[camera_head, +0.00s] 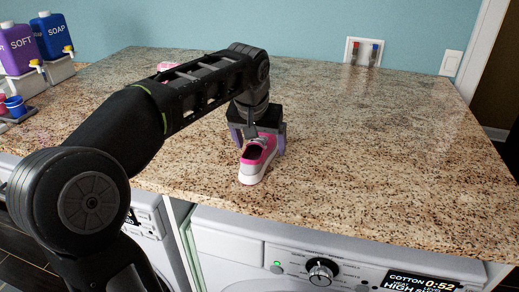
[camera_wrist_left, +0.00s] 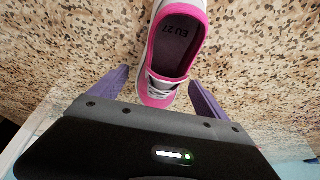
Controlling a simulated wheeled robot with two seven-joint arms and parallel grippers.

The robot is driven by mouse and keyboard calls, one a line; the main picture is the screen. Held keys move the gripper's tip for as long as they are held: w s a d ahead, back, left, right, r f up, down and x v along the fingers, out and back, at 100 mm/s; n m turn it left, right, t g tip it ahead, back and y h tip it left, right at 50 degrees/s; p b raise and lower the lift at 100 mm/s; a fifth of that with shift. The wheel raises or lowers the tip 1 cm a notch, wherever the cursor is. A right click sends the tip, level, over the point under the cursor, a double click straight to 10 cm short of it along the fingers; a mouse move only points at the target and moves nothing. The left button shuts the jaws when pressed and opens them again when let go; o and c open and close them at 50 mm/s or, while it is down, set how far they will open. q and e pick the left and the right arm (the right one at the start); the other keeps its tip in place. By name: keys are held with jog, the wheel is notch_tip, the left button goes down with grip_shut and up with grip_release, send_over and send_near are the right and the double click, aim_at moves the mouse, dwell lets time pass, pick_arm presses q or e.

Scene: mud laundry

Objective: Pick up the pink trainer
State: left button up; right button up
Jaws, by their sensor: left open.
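My left gripper (camera_head: 259,143) reaches down over the far end of the trainer. Its two purple fingers are open, one on each side of the shoe, as the left wrist view (camera_wrist_left: 158,80) shows. Gaps show between fingers and shoe there. My right gripper is not in view.
A pink item (camera_head: 167,66), partly hidden by my left arm, lies further back on the counter (camera_head: 380,150). Purple (camera_head: 16,48) and blue (camera_head: 52,36) bottles stand at the back left. A washing machine (camera_head: 320,255) is below. The counter's right side is clear.

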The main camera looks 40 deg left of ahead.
aim_at(260, 138)
pick_arm(q)
jog(key=c, duration=1.7)
notch_tip(260, 138, up, 10)
jog(key=shift+r+p, duration=0.1)
jog(key=shift+p, duration=0.55)
